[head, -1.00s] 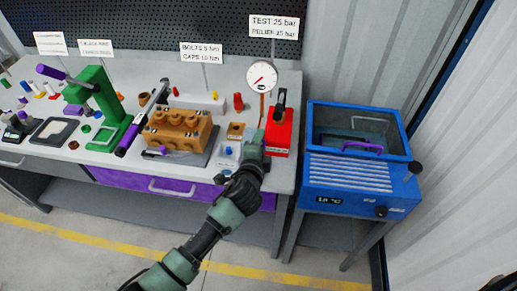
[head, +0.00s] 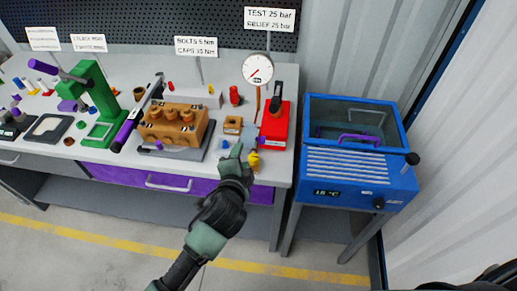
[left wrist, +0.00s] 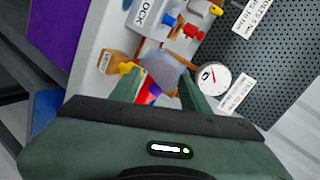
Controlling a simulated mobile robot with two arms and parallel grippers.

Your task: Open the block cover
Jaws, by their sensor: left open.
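My left gripper (head: 237,150) is open at the bench's front edge, right of the brown pump block (head: 172,125). In the left wrist view its green fingers (left wrist: 160,85) stand apart, with a red and blue piece (left wrist: 151,92) showing between them; I cannot tell whether they touch it. A see-through, greyish cover-like piece (left wrist: 168,72) shows just beyond the fingers. It looks like the pale clear piece (head: 250,130) left of the red test unit (head: 275,124) in the head view. Which part is the block cover is not clear. My right gripper is not in view.
A yellow piece (head: 254,161) stands close to the gripper's right. A small brown block (head: 233,124) and the gauge (head: 257,68) stand behind. A green press (head: 100,100) is at left. The blue bath (head: 355,165) stands right, beyond a gap.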

